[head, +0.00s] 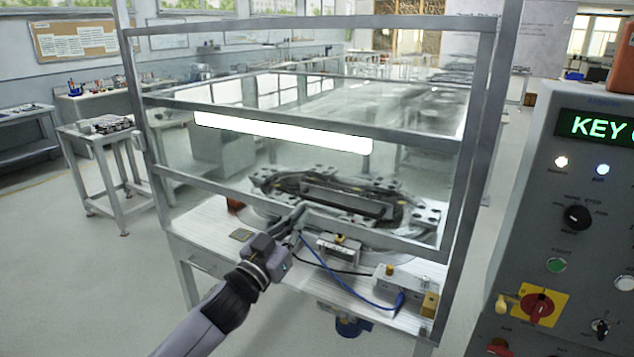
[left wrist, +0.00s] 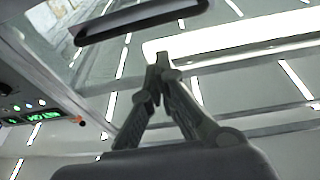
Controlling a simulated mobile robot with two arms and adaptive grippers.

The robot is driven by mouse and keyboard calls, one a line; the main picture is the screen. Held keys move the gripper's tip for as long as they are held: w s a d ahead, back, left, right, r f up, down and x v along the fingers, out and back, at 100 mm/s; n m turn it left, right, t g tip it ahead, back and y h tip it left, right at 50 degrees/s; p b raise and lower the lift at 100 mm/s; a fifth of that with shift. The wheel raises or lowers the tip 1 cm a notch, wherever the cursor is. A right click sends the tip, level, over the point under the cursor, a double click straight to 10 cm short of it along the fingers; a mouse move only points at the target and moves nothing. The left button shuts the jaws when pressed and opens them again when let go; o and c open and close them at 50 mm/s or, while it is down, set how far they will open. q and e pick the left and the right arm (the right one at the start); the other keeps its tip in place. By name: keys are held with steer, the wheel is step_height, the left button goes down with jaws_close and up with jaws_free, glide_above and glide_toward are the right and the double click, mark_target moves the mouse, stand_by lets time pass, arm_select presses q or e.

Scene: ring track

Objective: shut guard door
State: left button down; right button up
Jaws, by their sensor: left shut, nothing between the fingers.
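The guard door (head: 300,201) is a clear panel in a grey metal frame on the front of the machine enclosure. Its lower rail stands above the bench top, with an open gap beneath. My left gripper (head: 299,214) is at this lower rail, near its middle, with its arm coming up from below. Its fingers are shut with nothing between them, and their tips meet in the left wrist view (left wrist: 160,62). Whether they touch the rail I cannot tell. A dark handle-like bar (left wrist: 142,20) shows beyond the fingertips there. My right gripper is not in view.
A round fixture (head: 345,198) sits inside the enclosure. Small boxes and a blue cable (head: 345,287) lie on the bench front near my arm. A control panel (head: 585,200) reading "KEY" stands close on the right.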

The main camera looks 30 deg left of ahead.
arm_select(q)
step_height(320, 180, up, 5)
steer(key=d+n+g+y+p, duration=0.1)
steer(key=d+y+p, duration=0.1)
steer(key=p, duration=0.4)
glide_toward(337, 178)
steer(key=w+r, duration=0.2)
steer(key=w, duration=0.1)
steer(key=w+r, duration=0.2)
steer(key=shift+w+a, duration=0.1)
steer(key=shift+w, duration=0.15)
steer(key=f, duration=0.3)
steer(key=shift+s, duration=0.25)
steer(key=shift+s+f, duration=0.25)
steer(key=shift+f, duration=0.45)
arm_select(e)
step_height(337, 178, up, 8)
arm_select(q)
step_height(337, 178, down, 26)
steer(key=b, duration=1.8)
steer(key=shift+r+b, duration=0.2)
steer(key=shift+b, duration=0.15)
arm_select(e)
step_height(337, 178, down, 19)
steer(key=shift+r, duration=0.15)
